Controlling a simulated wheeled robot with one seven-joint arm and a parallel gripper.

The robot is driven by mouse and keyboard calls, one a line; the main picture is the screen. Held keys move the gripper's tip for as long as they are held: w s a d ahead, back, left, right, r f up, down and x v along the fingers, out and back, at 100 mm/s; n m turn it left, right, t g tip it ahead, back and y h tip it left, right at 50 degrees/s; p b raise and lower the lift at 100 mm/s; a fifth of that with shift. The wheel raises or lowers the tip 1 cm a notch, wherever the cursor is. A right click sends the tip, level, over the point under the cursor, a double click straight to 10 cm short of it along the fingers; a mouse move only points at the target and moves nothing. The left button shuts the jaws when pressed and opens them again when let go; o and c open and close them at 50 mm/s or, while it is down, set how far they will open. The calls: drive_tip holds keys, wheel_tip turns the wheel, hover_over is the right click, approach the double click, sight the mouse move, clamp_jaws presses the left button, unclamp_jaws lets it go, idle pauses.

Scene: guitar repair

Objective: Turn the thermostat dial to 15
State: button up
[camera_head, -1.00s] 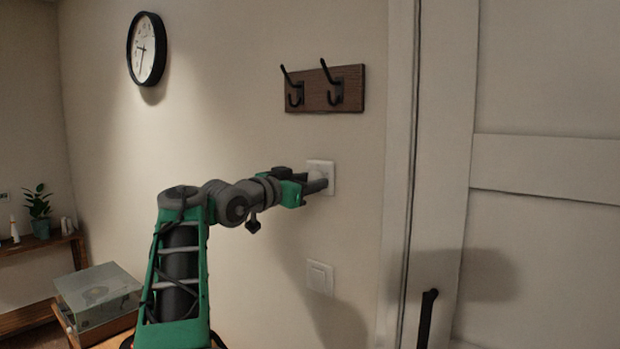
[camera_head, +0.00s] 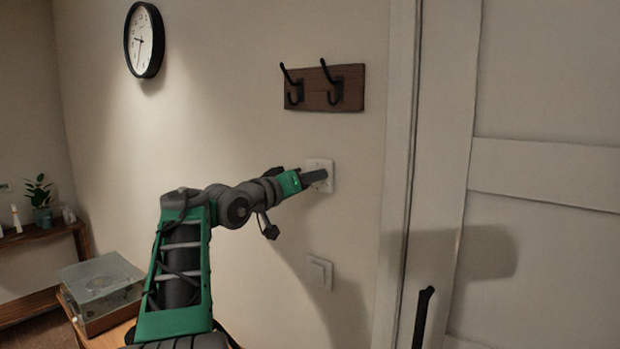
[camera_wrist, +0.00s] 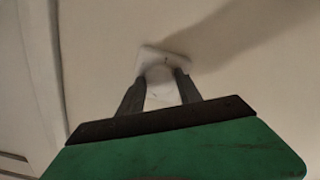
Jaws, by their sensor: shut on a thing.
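The thermostat is a white square plate on the wall (camera_head: 327,164), below the hook board. Its round white dial (camera_wrist: 159,75) shows between my fingertips in the wrist view. My gripper (camera_head: 320,176) is at the plate, rolled about its own axis, with its dark fingers on either side of the dial. In the wrist view my gripper (camera_wrist: 160,82) is shut on the dial, and the plate's rim (camera_wrist: 146,51) looks tilted in the picture. The dial's numbers and pointer cannot be read in either view.
A wooden board with black hooks (camera_head: 323,88) hangs above the thermostat. A white wall switch (camera_head: 319,272) is below it. A white door (camera_head: 545,175) with a black handle (camera_head: 423,315) is at the right. A round clock (camera_head: 144,40) hangs at upper left.

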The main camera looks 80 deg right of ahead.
drive_tip(key=shift+f, duration=0.15)
drive_tip(key=o, duration=1.3)
drive_tip(key=shift+o, duration=0.2)
drive_tip(key=b+v, duration=0.2)
drive_tip(key=v, duration=0.5)
drive_tip(key=shift+a+b, duration=0.3)
drive_tip(key=shift+a, duration=0.1)
drive_tip(key=shift+w, duration=0.15)
